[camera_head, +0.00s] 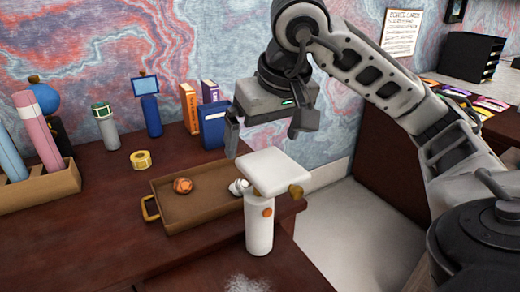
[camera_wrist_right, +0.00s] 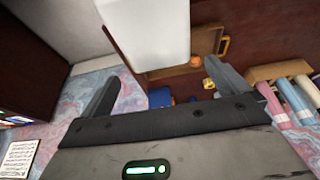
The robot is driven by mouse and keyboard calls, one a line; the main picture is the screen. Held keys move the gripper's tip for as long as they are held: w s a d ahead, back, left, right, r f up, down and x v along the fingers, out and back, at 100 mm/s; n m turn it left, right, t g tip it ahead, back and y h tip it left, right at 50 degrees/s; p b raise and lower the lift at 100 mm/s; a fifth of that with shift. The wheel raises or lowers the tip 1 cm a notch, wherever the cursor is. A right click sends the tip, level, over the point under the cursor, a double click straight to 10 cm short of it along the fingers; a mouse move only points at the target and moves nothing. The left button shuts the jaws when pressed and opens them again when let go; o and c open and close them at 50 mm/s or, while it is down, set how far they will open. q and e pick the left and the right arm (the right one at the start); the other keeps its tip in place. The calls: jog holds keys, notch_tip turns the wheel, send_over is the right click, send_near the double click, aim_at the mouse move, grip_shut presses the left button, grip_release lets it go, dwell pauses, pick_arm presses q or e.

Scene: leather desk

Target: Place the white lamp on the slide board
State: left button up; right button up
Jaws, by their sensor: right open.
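The white lamp (camera_head: 260,225) stands upright at the front of the desk, with a flat square head and an orange button on its stem. In the right wrist view the lamp's white head (camera_wrist_right: 150,35) fills the upper middle. A brown tray with handles (camera_head: 180,222), perhaps the slide board, lies behind and left of the lamp, which hides part of its right end. My right gripper (camera_head: 268,132) is open and empty, above and behind the lamp's head. Its two fingers (camera_wrist_right: 160,85) show apart in the right wrist view. My left gripper is not in view.
An orange ball (camera_head: 182,186) and a whitish round thing (camera_head: 237,187) lie in the tray. A yellow tape roll (camera_head: 141,160), a green-topped bottle (camera_head: 105,125), a blue lamp (camera_head: 149,112), books (camera_head: 213,124) and a wooden box of rolls (camera_head: 40,192) stand behind and left. The front-left desk is clear.

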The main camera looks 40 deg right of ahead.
jog(key=p+v, duration=0.2)
jog(key=v, duration=0.2)
jog(key=shift+s+r, duration=0.1)
jog(key=shift+r, duration=0.3)
jog(key=shift+f, duration=0.1)
